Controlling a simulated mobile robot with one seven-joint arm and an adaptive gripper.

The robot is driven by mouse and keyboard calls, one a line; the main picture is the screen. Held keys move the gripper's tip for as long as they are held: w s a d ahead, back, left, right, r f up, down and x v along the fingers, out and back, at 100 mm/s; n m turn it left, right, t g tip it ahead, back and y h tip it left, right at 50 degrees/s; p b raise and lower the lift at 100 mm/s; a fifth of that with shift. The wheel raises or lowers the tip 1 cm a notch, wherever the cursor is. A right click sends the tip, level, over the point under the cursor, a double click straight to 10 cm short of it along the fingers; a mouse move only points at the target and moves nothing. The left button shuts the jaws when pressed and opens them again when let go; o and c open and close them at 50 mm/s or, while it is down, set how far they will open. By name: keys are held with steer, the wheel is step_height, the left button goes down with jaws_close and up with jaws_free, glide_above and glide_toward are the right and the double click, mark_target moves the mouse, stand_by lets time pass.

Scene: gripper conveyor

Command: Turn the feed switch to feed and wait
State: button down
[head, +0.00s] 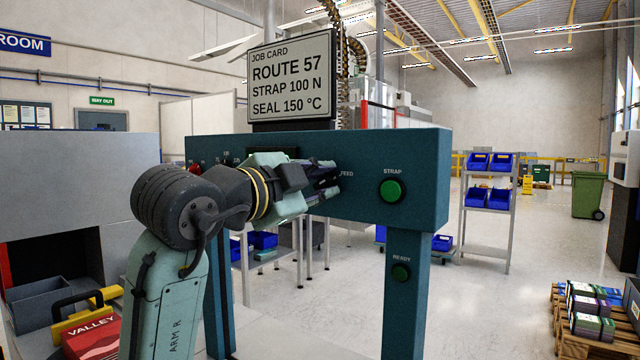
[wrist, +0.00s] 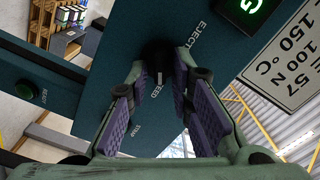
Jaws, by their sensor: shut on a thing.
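My gripper (head: 326,181) is at the front of the teal panel (head: 430,165), just left of the FEED label in the head view. In the wrist view, the purple-padded fingers of my gripper (wrist: 159,70) are shut on the dark feed switch knob (wrist: 158,50), one finger on each side. In the head view my gripper and arm hide the switch.
A green STRAP button (head: 391,190) is right of my gripper, and a green READY button (head: 401,272) is on the post below. A job card (head: 292,78) stands on top of the panel. A lit green display (wrist: 250,8) shows partly.

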stand_by(0.4)
steer(key=c, duration=1.7)
jaws_free()
steer(key=v, duration=1.2)
steer(key=shift+s, duration=0.1)
